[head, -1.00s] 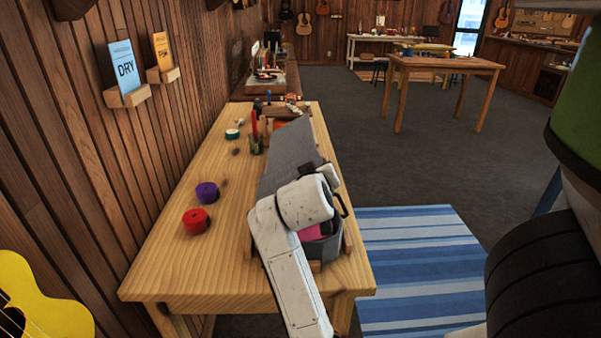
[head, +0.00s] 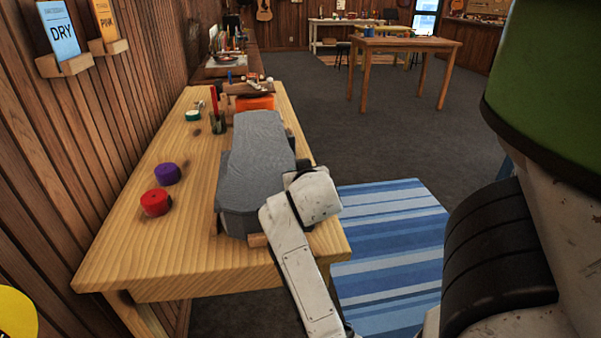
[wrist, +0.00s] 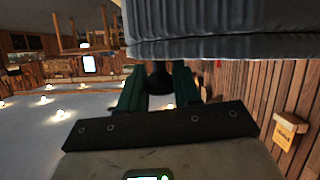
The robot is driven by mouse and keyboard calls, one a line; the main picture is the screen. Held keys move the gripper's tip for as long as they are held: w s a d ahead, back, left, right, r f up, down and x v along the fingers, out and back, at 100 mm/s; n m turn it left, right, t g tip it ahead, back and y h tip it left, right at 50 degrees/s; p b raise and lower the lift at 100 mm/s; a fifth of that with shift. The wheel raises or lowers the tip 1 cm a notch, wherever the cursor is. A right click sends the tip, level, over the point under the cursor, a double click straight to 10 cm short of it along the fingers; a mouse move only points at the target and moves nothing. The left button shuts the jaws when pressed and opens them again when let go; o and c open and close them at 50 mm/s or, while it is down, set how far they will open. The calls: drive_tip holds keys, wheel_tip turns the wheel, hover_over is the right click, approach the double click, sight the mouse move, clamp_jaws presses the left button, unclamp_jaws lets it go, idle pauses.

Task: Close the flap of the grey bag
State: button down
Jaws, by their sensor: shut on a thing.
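The grey bag (head: 238,224) lies on the wooden workbench in the head view. Its ribbed grey flap (head: 257,150) lies over the bag's top, and no opening shows from here. The flap also fills the top of the wrist view (wrist: 225,30). In the wrist view my gripper (wrist: 159,78) has its two green fingers around a small dark piece at the flap's edge. In the head view my wrist is at the bag's right side and hides the fingertips and that edge.
On the workbench (head: 130,262), red (head: 155,203) and purple (head: 167,174) rolls lie left of the bag. A pen cup (head: 217,124) and an orange item (head: 254,103) are behind it. A striped rug (head: 390,230) covers floor to the right.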

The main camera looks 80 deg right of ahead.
drive_tip(key=shift+f, duration=0.2)
drive_tip(key=c, duration=0.8)
unclamp_jaws()
drive_tip(key=shift+w, duration=0.1)
drive_tip(key=shift+a, duration=0.1)
drive_tip(key=p+v, duration=0.2)
drive_tip(key=v, duration=0.8)
drive_tip(key=shift+s+a+r, duration=0.2)
drive_tip(key=shift+s+r, duration=0.1)
drive_tip(key=shift+r, duration=0.05)
